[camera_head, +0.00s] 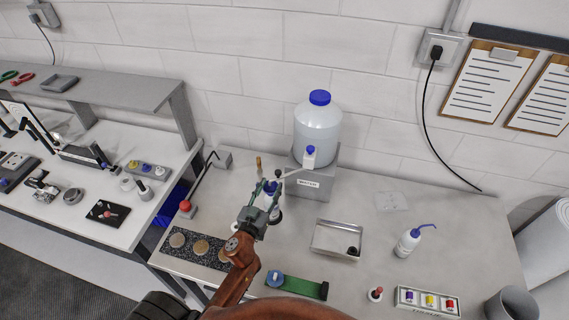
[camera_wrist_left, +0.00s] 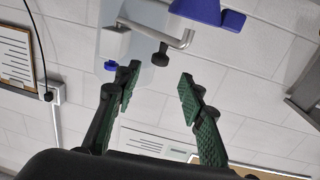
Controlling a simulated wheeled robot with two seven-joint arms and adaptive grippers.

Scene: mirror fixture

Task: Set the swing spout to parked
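The swing spout (camera_head: 291,173) is a thin pale tube. It runs left from the white tap with a blue top (camera_head: 310,155), at the front of a large blue-capped jug (camera_head: 317,128). In the left wrist view the spout (camera_wrist_left: 178,41) is a bent metal tube with a black knob (camera_wrist_left: 160,55), beside the white tap body (camera_wrist_left: 115,42). My left gripper (camera_head: 265,192) is at the spout's left end in the head view. Its green-padded fingers (camera_wrist_left: 159,94) are open and apart, with nothing seen between them. The spout shows beyond the fingertips. My right gripper is not in view.
Near the gripper are a blue part (camera_wrist_left: 208,12) and a red-knobbed lever (camera_head: 185,206). A metal tray (camera_head: 322,239), wash bottle (camera_head: 408,243), green fixture (camera_head: 305,287) and button box (camera_head: 427,301) stand on the bench. The bench is clear around the flat pale plate (camera_head: 391,201).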

